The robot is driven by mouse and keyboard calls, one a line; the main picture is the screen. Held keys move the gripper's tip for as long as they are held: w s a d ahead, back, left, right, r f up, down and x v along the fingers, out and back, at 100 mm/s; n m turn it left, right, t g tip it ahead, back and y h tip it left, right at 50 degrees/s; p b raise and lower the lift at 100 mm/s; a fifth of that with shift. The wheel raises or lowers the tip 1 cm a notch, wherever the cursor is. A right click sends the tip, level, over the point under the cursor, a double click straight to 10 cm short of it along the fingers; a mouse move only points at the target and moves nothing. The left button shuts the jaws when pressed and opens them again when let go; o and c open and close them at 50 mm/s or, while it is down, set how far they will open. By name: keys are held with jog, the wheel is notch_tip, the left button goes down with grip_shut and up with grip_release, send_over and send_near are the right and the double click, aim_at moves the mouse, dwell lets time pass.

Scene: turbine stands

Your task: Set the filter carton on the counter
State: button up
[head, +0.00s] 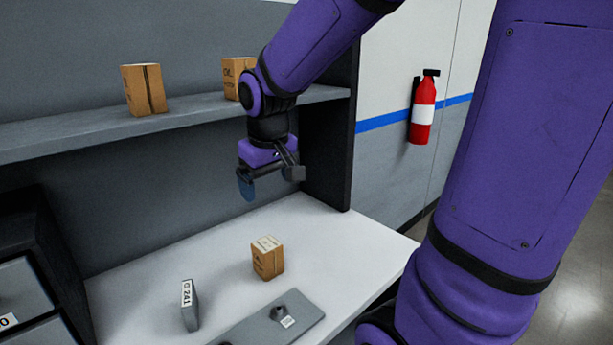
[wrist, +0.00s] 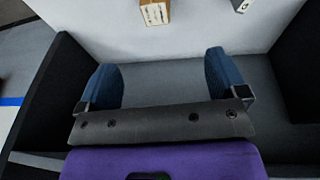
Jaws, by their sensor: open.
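A brown carton (head: 268,261) with a pale label on top stands upright on the white counter (head: 225,240). It also shows at the top edge of the wrist view (wrist: 155,12). Two more brown cartons stand on the shelf: a left carton (head: 144,90) and a right carton (head: 236,78), the latter partly hidden behind my arm. The print is too small to tell which is the filter carton. My gripper (head: 270,180) is open and empty, below the shelf's front edge and above the counter carton, apart from it. Its blue fingers (wrist: 162,82) are spread in the wrist view.
The shelf (head: 200,123) overhangs the counter's back. A dark side panel (head: 327,160) closes the right; dark drawers (head: 25,290) stand left.

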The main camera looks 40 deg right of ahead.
jog(key=s+a+r+t, duration=0.1)
jog(key=s+r, duration=0.2)
jog(key=s, duration=0.4)
jog(key=s+a+r+t+y, duration=0.1)
jog(key=s+a+r+t, duration=0.1)
jog(key=s+r, duration=0.2)
jog(key=shift+s, duration=1.8)
